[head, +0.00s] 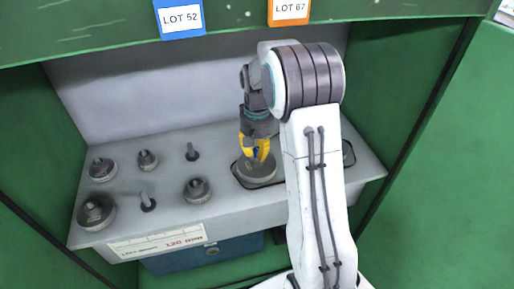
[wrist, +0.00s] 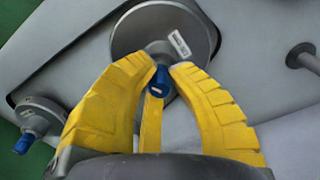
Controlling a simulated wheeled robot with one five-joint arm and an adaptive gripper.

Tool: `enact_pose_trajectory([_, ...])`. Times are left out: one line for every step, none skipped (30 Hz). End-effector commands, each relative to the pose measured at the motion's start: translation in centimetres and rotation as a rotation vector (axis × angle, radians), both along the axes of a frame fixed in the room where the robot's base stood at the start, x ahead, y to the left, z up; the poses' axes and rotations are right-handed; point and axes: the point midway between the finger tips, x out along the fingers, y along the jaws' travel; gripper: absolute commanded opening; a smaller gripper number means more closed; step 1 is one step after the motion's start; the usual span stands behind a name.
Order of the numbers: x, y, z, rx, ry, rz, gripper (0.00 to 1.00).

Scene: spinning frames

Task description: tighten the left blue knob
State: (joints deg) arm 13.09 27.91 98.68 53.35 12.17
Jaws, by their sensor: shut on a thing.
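In the wrist view, a blue knob (wrist: 159,82) stands at the near edge of a grey round disc (wrist: 165,28) with a small white label. The yellow fingers of my gripper (wrist: 162,72) are closed around this knob from both sides. A second blue knob (wrist: 25,142) sits on a smaller round piece at the lower left. In the head view, my gripper (head: 256,154) points down at the grey disc (head: 257,169), and its fingers hide the held knob. The held knob appears to be the left one; my arm hides the other in this view.
Round weights (head: 96,210), (head: 103,168) and upright pegs (head: 192,152) stand on the grey shelf (head: 165,185) to the left. Green walls (head: 35,150) close in both sides. A green beam with LOT 52 (head: 181,18) and LOT 67 (head: 289,10) tags crosses above.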

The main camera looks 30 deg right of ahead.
Motion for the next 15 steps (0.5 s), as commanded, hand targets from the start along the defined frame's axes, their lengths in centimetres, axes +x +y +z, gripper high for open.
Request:
enact_pose_trajectory([-0.17, 0.04, -0.03, 0.002, 0.008, -0.044, 0.0])
enact_pose_trajectory([-0.18, 0.04, -0.04, 0.002, 0.008, -0.072, 0.0])
enact_pose_trajectory([-0.18, 0.04, -0.05, 0.002, 0.008, -0.109, 0.0])
enact_pose_trajectory([-0.17, 0.04, -0.06, 0.002, 0.008, -0.136, 0.0])
enact_pose_trajectory([-0.17, 0.04, -0.07, 0.002, 0.008, -0.163, 0.0])
enact_pose_trajectory([-0.16, 0.04, -0.08, 0.001, 0.007, -0.197, 0.0])
enact_pose_trajectory([-0.16, 0.04, -0.09, 0.001, 0.007, -0.223, 0.0])
enact_pose_trajectory([-0.16, 0.04, -0.1, 0.002, 0.007, -0.248, 0.0])
enact_pose_trajectory([-0.16, 0.04, -0.11, 0.001, 0.008, -0.28, 0.0])
enact_pose_trajectory([-0.17, 0.04, -0.11, 0.001, 0.008, -0.302, 0.0])
enact_pose_trajectory([-0.18, 0.04, -0.12, 0.001, 0.008, -0.323, 0.0])
enact_pose_trajectory([-0.19, 0.04, -0.13, 0.001, 0.008, -0.351, 0.0])
enact_pose_trajectory([-0.19, 0.04, -0.14, 0.001, 0.008, -0.372, 0.0])
enact_pose_trajectory([-0.19, 0.04, -0.14, 0.001, 0.008, -0.39, 0.0])
enact_pose_trajectory([-0.2, 0.05, -0.15, 0.0, 0.009, -0.413, 0.0])
